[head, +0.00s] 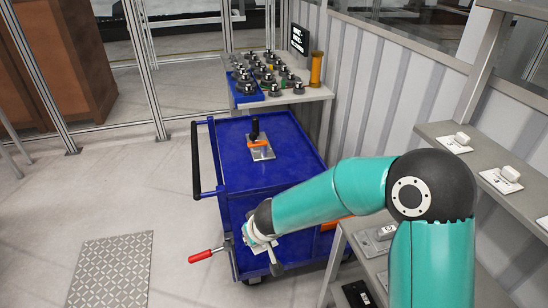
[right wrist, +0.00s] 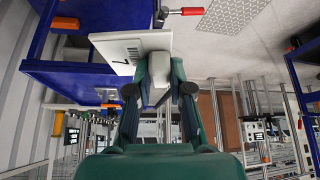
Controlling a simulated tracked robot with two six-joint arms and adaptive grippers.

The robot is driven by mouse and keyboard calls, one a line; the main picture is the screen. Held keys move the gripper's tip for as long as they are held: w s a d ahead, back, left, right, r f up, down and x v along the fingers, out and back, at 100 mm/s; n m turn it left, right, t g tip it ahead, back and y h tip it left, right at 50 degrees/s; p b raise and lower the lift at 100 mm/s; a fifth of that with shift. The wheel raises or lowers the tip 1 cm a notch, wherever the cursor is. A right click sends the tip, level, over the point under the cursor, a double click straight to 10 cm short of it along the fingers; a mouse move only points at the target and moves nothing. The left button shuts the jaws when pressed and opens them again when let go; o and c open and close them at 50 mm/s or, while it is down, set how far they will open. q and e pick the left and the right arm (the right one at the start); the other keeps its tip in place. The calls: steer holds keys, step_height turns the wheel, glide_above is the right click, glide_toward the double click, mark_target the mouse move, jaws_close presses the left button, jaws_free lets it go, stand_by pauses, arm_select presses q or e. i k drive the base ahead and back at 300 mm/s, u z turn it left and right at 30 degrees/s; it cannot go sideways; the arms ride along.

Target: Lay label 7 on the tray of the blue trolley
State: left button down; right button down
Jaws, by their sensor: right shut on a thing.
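The blue trolley (head: 230,172) stands in the middle of the head view, its top tray facing up. My right gripper (head: 270,258) is beside the trolley's near side, below the level of the tray. In the right wrist view my right gripper (right wrist: 158,92) is shut on the pale block of a white label plate (right wrist: 125,48). The trolley's blue body (right wrist: 75,78) shows close behind the label. My left gripper is in neither view.
A metal plate with an orange and black toggle clamp (head: 260,150) sits on the tray; bare tray lies around it. A red-handled lever (head: 205,256) sticks out at the trolley's near left. White block-topped plates (head: 455,142) lie on the right shelf. A parts table (head: 300,95) stands behind.

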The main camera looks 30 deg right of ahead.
mark_target(288, 167)
steer(key=k, duration=0.85)
steer(key=z, duration=0.4)
steer(key=i, duration=0.8)
steer(key=z, duration=0.3)
steer(key=i, duration=1.5)
steer(key=u, duration=0.7)
